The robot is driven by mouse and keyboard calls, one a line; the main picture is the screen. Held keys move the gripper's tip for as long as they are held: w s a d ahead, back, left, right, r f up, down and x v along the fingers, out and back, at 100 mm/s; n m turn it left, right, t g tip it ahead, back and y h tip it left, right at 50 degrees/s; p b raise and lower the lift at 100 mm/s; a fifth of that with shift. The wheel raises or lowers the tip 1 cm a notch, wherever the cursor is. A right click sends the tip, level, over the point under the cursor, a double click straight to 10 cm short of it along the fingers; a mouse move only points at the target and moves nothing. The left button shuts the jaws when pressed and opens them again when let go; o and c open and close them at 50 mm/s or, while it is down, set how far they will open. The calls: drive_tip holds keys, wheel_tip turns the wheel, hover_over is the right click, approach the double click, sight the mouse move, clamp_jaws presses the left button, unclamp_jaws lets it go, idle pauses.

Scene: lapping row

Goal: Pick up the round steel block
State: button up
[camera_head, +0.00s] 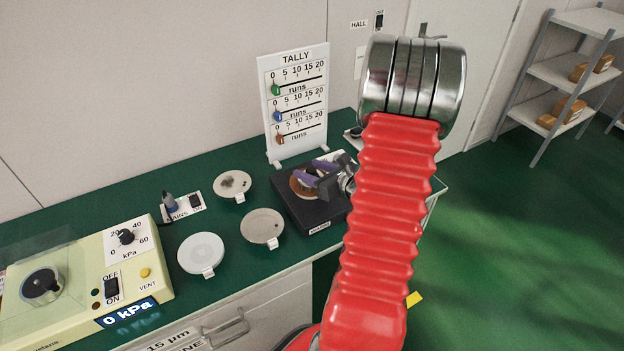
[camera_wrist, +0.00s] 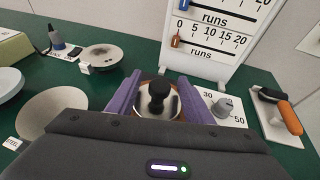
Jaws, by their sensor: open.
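The round steel block (camera_wrist: 146,107) is a shiny disc with a black knob (camera_wrist: 159,92) on top. It sits on the brown plate of a black lapping machine (camera_head: 318,213). My gripper (camera_wrist: 160,78) is open, with one purple finger on each side of the block and its knob. I cannot tell whether the fingers touch it. In the head view my gripper (camera_head: 316,172) is low over the machine, and the block is mostly hidden there by the fingers and wrist. The dark gripper body hides the near part of the machine in the wrist view.
A white tally board (camera_head: 298,103) stands just behind the machine. Left of it are a grey disc (camera_head: 262,226), a white disc (camera_head: 203,252) and a spotted disc (camera_head: 233,183). A cream vacuum unit (camera_head: 150,280) is further left. An orange-handled tool (camera_wrist: 290,118) lies at right.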

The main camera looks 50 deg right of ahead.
drive_tip(key=shift+c, duration=0.4)
clamp_jaws()
idle(0.4)
drive_tip(key=shift+r, duration=0.1)
